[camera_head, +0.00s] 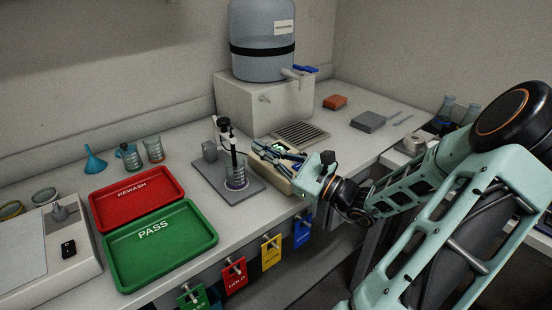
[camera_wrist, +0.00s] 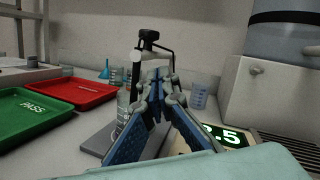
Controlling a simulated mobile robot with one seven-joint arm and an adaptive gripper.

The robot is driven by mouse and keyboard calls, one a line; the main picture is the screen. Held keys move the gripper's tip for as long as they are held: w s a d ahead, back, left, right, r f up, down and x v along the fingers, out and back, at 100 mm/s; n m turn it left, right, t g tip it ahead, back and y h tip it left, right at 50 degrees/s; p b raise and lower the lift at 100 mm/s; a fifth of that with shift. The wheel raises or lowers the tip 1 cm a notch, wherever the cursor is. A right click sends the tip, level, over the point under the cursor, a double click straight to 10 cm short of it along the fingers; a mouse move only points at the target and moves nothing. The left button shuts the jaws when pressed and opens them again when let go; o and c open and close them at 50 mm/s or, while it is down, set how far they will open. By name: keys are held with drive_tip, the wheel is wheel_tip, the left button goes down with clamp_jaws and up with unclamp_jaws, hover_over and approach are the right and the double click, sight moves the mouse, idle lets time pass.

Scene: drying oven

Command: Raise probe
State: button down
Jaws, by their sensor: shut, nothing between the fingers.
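The probe (camera_head: 234,152) is a thin dark rod with a black cap, held upright on a stand. Its lower end is in a glass beaker (camera_head: 236,178) with liquid on the grey stand plate (camera_head: 232,195). In the wrist view, the black cap (camera_wrist: 149,36) shows above my gripper (camera_wrist: 158,88), whose fingers hide much of the stand and part of the beaker. My gripper (camera_head: 257,147) is shut and empty, just right of the probe in the head view. I cannot tell whether it touches the probe. A meter (camera_head: 272,173) lies under the gripper, with a lit green display (camera_wrist: 226,136).
A red REWASH tray (camera_head: 135,197) and a green PASS tray (camera_head: 160,242) lie to the left. A water tank (camera_head: 262,40) on a white block (camera_head: 262,105) stands behind. Coloured tags (camera_head: 234,276) hang on the bench's front. Small beakers (camera_head: 154,150) stand behind the trays.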

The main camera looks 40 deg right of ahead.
drive_tip(key=w+a+r, duration=0.3)
drive_tip(key=w, duration=0.1)
drive_tip(key=shift+w+r, duration=0.2)
drive_tip(key=shift+r, duration=0.2)
drive_tip(key=shift+r, duration=0.1)
